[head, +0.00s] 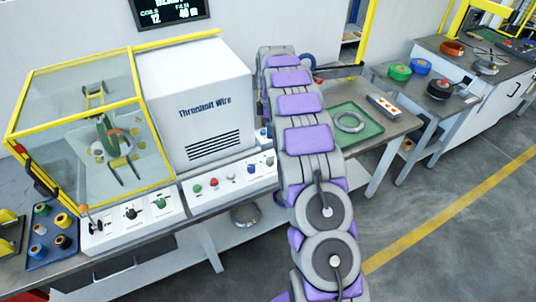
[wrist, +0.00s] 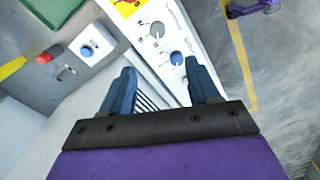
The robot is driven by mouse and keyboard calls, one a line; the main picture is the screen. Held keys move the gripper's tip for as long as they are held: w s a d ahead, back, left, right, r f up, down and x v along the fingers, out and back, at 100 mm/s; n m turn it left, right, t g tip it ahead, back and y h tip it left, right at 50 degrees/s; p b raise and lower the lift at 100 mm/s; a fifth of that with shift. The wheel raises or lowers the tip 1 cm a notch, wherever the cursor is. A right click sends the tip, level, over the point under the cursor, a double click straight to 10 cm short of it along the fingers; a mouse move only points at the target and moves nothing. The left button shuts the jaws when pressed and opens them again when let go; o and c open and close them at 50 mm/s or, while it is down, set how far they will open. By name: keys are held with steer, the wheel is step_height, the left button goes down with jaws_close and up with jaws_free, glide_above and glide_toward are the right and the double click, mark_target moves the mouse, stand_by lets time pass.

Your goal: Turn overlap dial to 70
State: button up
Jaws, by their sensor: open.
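The white control panel (head: 235,180) of the wrapping machine carries a blue dial (head: 251,169) and a grey dial (head: 269,161) at its right end. In the wrist view the blue dial (wrist: 176,58) lies just beyond and between my fingertips, and the grey dial (wrist: 157,29) is farther off. The labels and scales are too small to read, so I cannot tell which is the overlap dial or its setting. My gripper (wrist: 160,70) is open and empty, with its fingers apart. My arm hides the gripper in the head view.
A green dial (head: 159,203) and a black dial (head: 131,213) sit on the panel's left part. A yellow-framed guard (head: 134,75) stands behind. A box with a blue button (wrist: 87,52) is left of my fingers. A green tray (head: 371,139) lies right of my arm.

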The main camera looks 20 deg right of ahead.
mark_target(270, 159)
steer(key=f+b, duration=0.1)
steer(key=f, duration=0.8)
steer(key=f+b, duration=0.2)
steer(key=f, duration=0.6)
steer(key=shift+w+d+f, duration=0.15)
steer(key=shift+w+f, duration=0.05)
steer(key=shift+f, duration=0.2)
steer(key=c, duration=1)
